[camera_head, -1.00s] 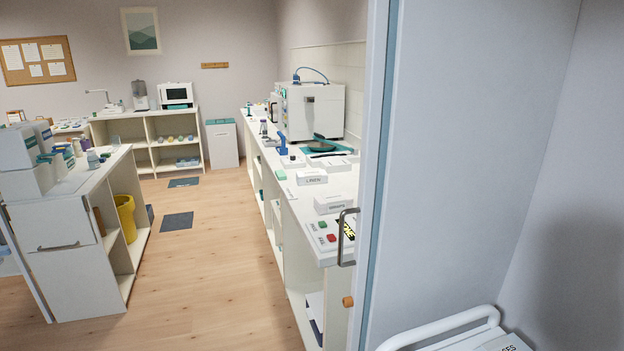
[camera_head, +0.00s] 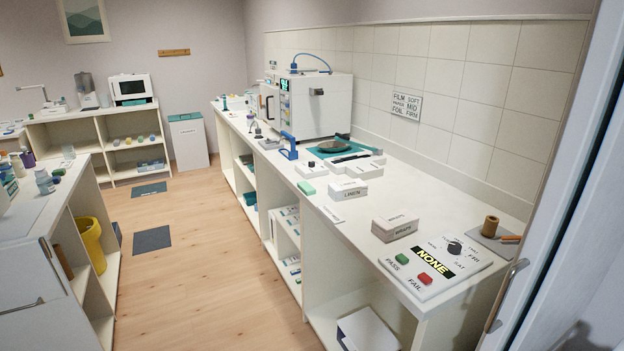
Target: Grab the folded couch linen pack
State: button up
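I cannot pick out a folded couch linen pack with certainty. A larger white box (camera_head: 367,328) sits on the shelf under the near end of this counter, partly cut by the lower frame edge. My gripper is not in view.
The long counter (camera_head: 455,206) runs along the tiled wall, with a white machine (camera_head: 320,104) and a PASS/FAIL panel (camera_head: 433,266). A door frame (camera_head: 570,200) is close at right. A left counter holds a yellow bin (camera_head: 90,242).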

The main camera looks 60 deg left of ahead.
aim_at(348, 189)
jog(key=j, duration=1.5)
jog(key=i+j, duration=0.15)
jog(key=j, duration=1.4)
jog(key=i+j, duration=0.2)
jog(key=j, duration=0.15)
jog(key=i+j, duration=0.2)
jog(key=j, duration=0.15)
jog(key=i+j, duration=0.2)
jog(key=j, duration=0.2)
jog(key=k+j, duration=0.1)
jog(key=i+l, duration=0.15)
